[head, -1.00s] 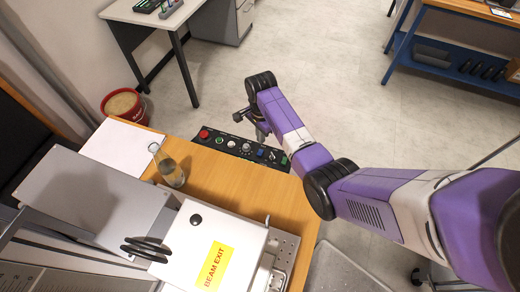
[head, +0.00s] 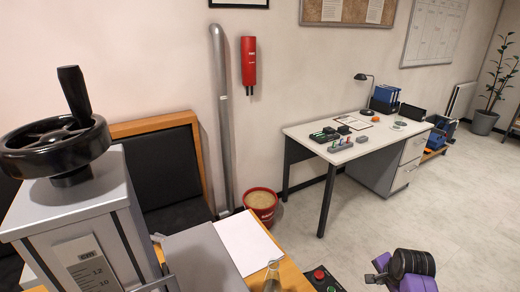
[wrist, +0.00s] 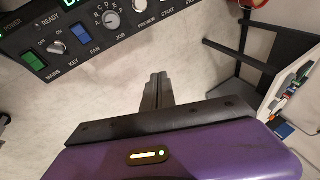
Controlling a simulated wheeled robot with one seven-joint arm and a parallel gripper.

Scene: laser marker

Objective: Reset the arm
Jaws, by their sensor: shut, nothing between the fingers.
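My gripper (wrist: 158,76) shows in the wrist view with its two dark fingers shut together and nothing between them. It points over the pale floor, apart from the black control panel (wrist: 75,28) at the upper left of that view. The panel carries a green mains switch, a key switch, a blue fan switch and a job dial. In the head view only part of my purple arm shows at the bottom right, and the fingertips cannot be made out. A corner of the panel (head: 322,279), with a red button, shows left of it.
The wooden bench (head: 292,277) carries a white sheet (head: 248,243), a bottle (head: 272,278) and a grey column with a black handwheel (head: 52,147). A red bucket (head: 261,204) stands by the wall. A white desk (head: 340,150) stands behind. The floor right of the bench is open.

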